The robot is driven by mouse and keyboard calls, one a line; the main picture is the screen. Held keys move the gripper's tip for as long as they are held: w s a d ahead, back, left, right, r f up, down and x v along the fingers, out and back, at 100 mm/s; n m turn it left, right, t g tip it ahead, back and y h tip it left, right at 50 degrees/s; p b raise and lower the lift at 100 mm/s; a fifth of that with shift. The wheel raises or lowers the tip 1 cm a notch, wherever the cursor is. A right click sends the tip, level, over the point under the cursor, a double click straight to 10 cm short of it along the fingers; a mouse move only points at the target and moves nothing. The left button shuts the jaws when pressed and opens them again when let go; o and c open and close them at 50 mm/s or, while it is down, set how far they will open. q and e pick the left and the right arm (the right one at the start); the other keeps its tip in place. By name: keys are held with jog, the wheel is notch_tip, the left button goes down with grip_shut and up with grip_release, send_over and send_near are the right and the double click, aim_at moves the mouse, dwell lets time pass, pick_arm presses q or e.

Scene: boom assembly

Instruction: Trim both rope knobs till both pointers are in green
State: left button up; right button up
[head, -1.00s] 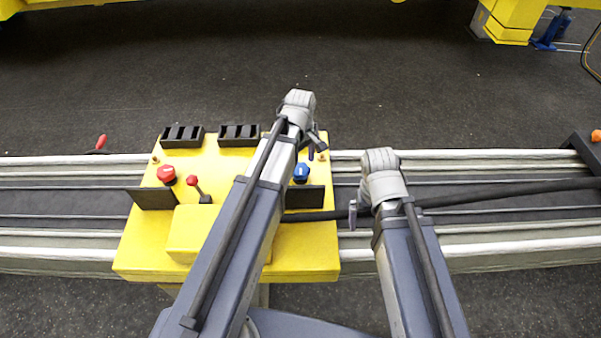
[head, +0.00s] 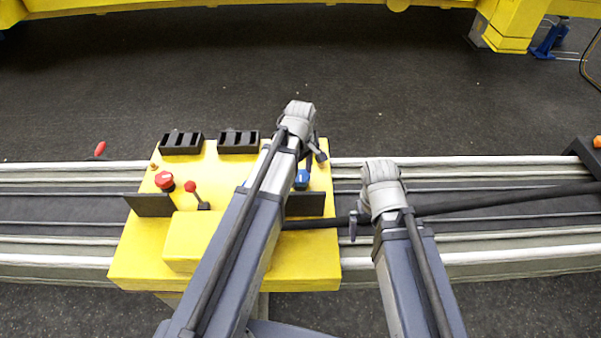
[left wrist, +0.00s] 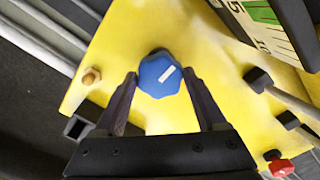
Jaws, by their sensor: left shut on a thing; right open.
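The blue knob (head: 302,180) stands on the right of the yellow panel (head: 225,265). In the left wrist view the blue knob (left wrist: 160,75), with a white mark, sits between the fingers of my left gripper (left wrist: 158,84), which is shut on it. My left gripper (head: 314,157) partly covers that side in the head view. The red knob (head: 164,180) stands at the panel's left. A white scale with a green band (left wrist: 262,12) shows in the left wrist view; I cannot make out its pointer. My right gripper (head: 353,226) is open and empty, right of the panel.
A red-tipped lever (head: 191,187) stands between the knobs. Dark upright plates (head: 150,205) flank the panel, and black slotted blocks (head: 181,143) line its back edge. A black rope (head: 500,200) runs along the rail to the right.

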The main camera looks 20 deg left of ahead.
pick_arm(q)
jog(key=c, duration=0.3)
jog(key=shift+c, duration=0.2)
jog(key=shift+m, duration=0.3)
jog(key=m, duration=0.5)
jog(key=shift+m, duration=0.3)
jog(key=m, duration=0.5)
jog(key=shift+m, duration=2.4)
